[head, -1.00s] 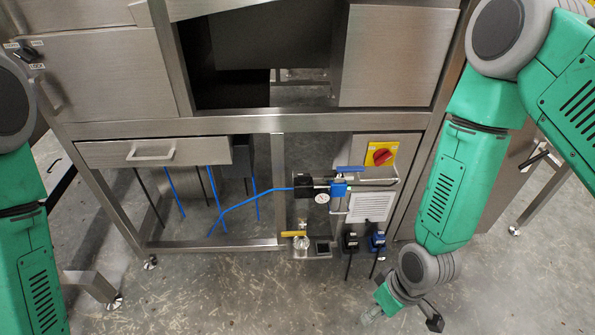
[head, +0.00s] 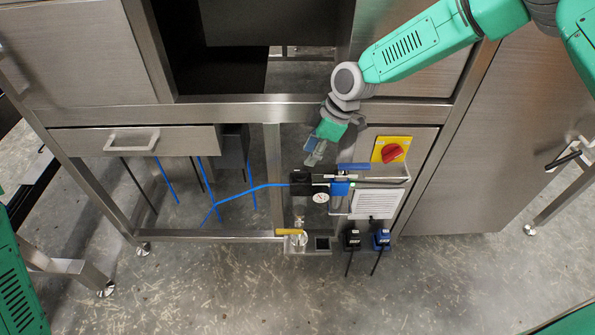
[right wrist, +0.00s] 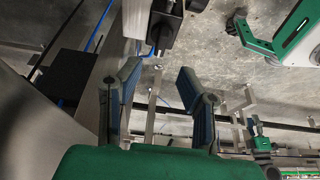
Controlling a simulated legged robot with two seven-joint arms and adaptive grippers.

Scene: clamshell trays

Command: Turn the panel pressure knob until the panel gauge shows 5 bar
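The panel gauge (head: 320,198) is a small white dial low on the front panel. It is too small to read. Beside it are a black block (head: 300,182) with a blue hose and a blue fitting (head: 340,186); I cannot tell which part is the pressure knob. My right gripper (head: 315,155) is above the black block, pointing down, apart from it. In the right wrist view its two blue-padded fingers (right wrist: 158,85) stand apart with nothing between them. A black block (right wrist: 165,25) shows beyond the fingertips. My left gripper does not show in the head view.
A blue lever (head: 353,166) and a red rotary switch on a yellow plate (head: 391,150) are close by on the right. A yellow-handled valve (head: 290,232) is below. Black and blue plugs (head: 381,240) hang at lower right. A frame post (head: 272,175) stands left of the fittings.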

